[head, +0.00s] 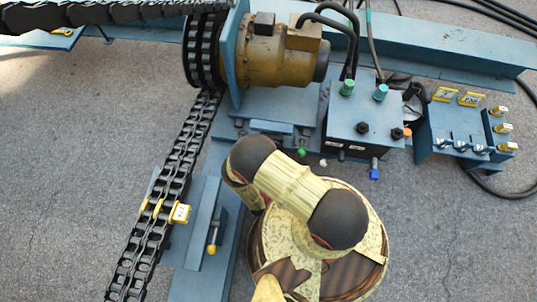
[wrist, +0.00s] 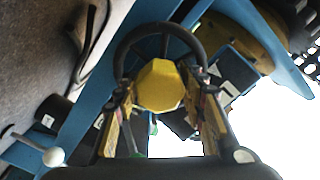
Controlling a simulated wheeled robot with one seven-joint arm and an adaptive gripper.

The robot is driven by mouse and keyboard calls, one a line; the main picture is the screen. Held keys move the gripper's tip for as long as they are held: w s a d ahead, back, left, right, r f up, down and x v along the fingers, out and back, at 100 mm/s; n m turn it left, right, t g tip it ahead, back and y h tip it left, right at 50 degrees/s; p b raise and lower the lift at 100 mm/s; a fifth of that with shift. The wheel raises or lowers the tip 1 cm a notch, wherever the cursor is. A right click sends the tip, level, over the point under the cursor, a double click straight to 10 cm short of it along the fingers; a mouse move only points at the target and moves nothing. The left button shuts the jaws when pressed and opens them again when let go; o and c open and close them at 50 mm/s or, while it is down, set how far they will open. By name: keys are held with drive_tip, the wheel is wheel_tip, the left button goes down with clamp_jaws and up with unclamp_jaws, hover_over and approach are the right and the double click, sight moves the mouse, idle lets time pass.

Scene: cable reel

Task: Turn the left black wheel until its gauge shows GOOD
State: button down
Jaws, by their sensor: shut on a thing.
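In the wrist view a black wheel (wrist: 166,32) with a rounded rim and a yellow many-sided hub (wrist: 160,86) sits straight ahead of my gripper (wrist: 164,108). One finger is on each side of the hub, within the width of the rim, and the jaws are shut on the wheel. The exact contact points are hard to make out. In the head view my arm covers the wheel and my gripper. I cannot tell from these frames which wheel this is. No gauge reading, and no word GOOD, can be made out in either view.
A yellow-brown motor (head: 275,58) and a black chain (head: 172,180) stand to the back and left of my arm. A blue-grey box (head: 365,112) with fittings and cables is behind it. Small yellow-framed plates (head: 445,94) are at right. Grey floor is clear at lower right.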

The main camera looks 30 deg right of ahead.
drive_tip(key=m, duration=0.6)
drive_tip(key=shift+f+m, duration=0.1)
drive_tip(key=shift+m, duration=0.2)
idle(0.5)
drive_tip(key=c, duration=1.2)
unclamp_jaws()
drive_tip(key=shift+o, duration=0.3)
drive_tip(key=shift+r, duration=0.2)
